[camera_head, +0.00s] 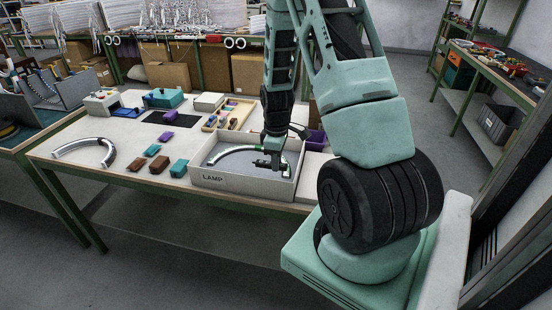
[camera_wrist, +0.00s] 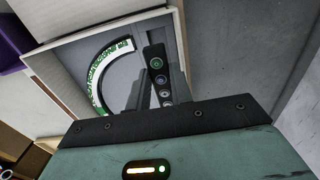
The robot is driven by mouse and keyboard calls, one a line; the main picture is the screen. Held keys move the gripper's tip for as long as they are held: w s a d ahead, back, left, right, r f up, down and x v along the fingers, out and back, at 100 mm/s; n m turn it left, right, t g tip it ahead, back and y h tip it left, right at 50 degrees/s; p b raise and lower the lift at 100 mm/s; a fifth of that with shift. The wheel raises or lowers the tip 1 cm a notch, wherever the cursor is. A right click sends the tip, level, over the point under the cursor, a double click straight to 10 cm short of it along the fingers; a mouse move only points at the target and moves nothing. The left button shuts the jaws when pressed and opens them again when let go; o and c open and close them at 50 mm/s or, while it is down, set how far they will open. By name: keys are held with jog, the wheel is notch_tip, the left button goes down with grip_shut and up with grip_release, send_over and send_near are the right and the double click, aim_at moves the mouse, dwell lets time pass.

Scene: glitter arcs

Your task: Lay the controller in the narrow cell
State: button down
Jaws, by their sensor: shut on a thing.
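The controller (camera_wrist: 155,64), a dark slim bar with a row of round buttons, is between my gripper's fingers (camera_wrist: 159,92) in the wrist view. In the head view my gripper (camera_head: 270,158) points down into a grey-white box marked LAMP (camera_head: 240,185), and the controller's outline is hard to pick out. A curved lamp arc (camera_wrist: 101,72), white with green lit-looking strip, lies in the box left of the controller; it also shows in the head view (camera_head: 226,153).
A second arc (camera_head: 108,150) lies on the white table at left. Several brown, teal and purple blocks (camera_head: 159,164) lie left of the box. A wooden tray (camera_head: 213,122) stands behind it, and a purple bin (camera_head: 316,141) sits close at its right.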

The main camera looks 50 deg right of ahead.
jog(key=shift+f+b, duration=2.5)
jog(key=shift+f, duration=1.2)
jog(key=c, duration=1.2)
grip_release()
jog(key=shift+o, duration=0.2)
jog(key=shift+r, duration=0.1)
notch_tip(320, 180, up, 17)
jog(key=shift+r+b, duration=0.15)
jog(key=shift+b, duration=0.2)
